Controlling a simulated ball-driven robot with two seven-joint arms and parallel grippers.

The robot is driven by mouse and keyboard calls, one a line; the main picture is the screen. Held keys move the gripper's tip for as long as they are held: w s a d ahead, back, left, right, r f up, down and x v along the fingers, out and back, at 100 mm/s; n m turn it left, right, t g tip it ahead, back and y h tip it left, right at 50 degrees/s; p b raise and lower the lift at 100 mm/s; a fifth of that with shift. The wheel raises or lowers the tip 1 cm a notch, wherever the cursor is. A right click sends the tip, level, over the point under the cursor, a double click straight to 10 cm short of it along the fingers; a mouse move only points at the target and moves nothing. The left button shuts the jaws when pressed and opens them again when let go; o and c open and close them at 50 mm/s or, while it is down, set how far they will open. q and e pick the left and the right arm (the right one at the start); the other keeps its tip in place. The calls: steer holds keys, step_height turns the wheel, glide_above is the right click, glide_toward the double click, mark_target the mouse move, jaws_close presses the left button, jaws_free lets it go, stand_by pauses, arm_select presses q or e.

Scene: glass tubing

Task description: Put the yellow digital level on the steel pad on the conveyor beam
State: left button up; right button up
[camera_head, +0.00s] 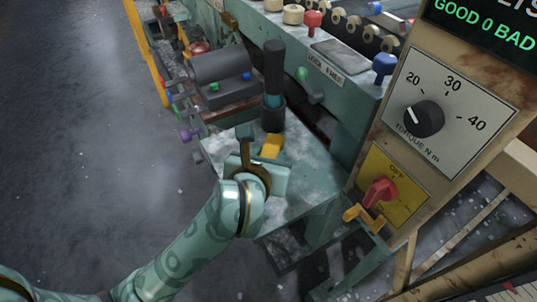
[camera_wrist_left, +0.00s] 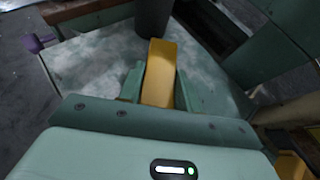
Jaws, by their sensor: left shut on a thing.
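The yellow digital level (camera_head: 271,146) is between the jaws of my left gripper (camera_head: 262,163), above the pale, worn green bench top. In the left wrist view the yellow level (camera_wrist_left: 159,72) stands between the two green fingers (camera_wrist_left: 158,85), which are shut on it. Its display is not visible. The steel pad (camera_head: 340,55) is a flat dark grey plate on the green conveyor beam (camera_head: 310,47), up and to the right of my left gripper and apart from it. My right gripper is not in view.
A dark upright cylinder (camera_head: 274,75) stands just behind the level. A grey motor-like part (camera_head: 220,66) is to its left. A red knob (camera_head: 312,20) and a blue knob (camera_head: 384,65) flank the pad. A control panel (camera_head: 440,105) with a dial rises at the right.

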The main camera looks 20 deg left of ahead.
arm_select(q)
steer(key=o, duration=1.2)
